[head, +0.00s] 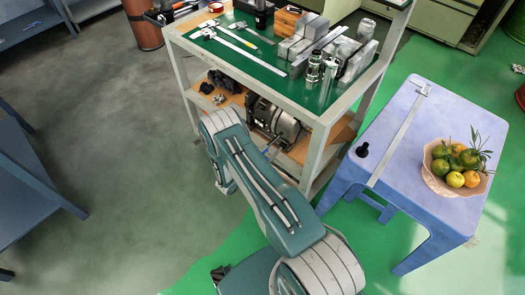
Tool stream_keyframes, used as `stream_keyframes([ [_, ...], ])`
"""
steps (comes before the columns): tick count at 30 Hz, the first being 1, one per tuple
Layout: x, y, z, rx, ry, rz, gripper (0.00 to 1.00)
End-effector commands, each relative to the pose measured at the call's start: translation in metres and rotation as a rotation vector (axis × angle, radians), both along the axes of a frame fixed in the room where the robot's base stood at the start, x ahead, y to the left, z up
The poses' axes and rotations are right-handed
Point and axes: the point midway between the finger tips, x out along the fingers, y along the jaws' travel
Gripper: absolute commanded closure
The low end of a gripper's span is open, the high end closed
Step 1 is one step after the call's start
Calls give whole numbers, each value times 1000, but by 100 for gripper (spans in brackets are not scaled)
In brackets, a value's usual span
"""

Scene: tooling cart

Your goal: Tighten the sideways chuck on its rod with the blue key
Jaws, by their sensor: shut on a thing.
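My teal and grey arm (262,190) reaches up from the bottom toward the cart's front, with its elbow beside the lower shelf. My gripper is not visible; the arm and body hide the space beyond the elbow. I cannot make out the blue key. I cannot pick out the sideways chuck or its rod for certain. Two chrome cylindrical parts (315,66) stand at the right front corner of the cart top, and either may be a chuck. A thin bluish bar (269,145) shows beside the arm at the lower shelf, too small to identify.
The cart's green top (310,100) holds rulers, calipers (201,26), metal blocks (305,40) and a wooden block (286,23). A motor (276,120) sits on the lower shelf.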

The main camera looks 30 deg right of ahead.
Motion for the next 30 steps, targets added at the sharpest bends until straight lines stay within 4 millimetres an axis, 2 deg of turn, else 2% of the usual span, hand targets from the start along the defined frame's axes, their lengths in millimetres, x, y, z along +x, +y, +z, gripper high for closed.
stream_keyframes([
  [30, 5, -14, 0, 0, 0, 0, 100],
])
